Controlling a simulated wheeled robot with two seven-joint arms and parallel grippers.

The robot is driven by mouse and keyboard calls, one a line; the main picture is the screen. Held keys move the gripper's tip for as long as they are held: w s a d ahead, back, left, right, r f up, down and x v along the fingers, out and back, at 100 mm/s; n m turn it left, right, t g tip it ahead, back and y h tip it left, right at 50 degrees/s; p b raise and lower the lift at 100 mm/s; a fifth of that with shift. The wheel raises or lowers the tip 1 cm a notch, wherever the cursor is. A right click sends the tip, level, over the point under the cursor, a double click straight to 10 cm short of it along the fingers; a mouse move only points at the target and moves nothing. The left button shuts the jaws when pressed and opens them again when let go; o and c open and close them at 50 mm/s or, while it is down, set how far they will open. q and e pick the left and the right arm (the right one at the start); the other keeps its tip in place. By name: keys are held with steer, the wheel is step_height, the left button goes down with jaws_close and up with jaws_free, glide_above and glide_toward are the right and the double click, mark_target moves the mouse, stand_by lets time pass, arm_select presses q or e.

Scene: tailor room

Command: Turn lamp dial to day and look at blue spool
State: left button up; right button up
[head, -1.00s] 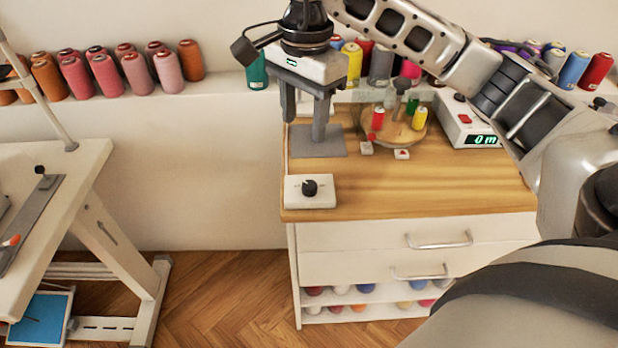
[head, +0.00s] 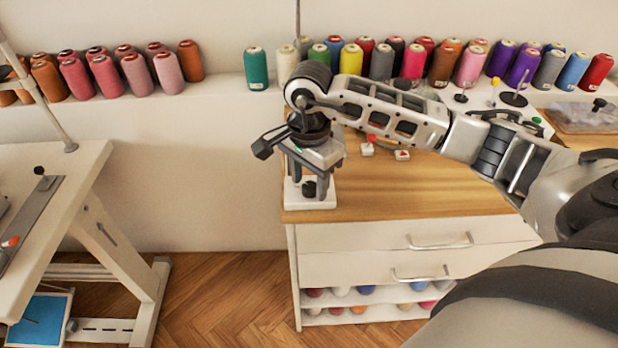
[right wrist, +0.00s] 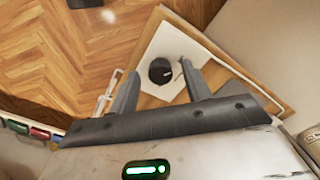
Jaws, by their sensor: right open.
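The black dial (head: 309,188) sits on a white dial box (head: 318,203) at the front left corner of the wooden cabinet top. My right gripper (head: 310,178) is above the dial, pointing down, its fingers open. In the right wrist view the dial (right wrist: 160,71) shows between the two spread fingers (right wrist: 160,88), and its box (right wrist: 178,55) lies beneath them. I cannot tell whether they touch the dial. A blue spool (head: 572,71) stands on the wall shelf at the right. The lamp cannot be clearly made out. My left gripper is not in view.
Spools in many colours line the wall shelf (head: 220,100). A white table (head: 75,190) stands at the left, with open floor (head: 225,300) between.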

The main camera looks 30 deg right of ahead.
steer(key=shift+f, duration=0.25)
steer(key=c, duration=1)
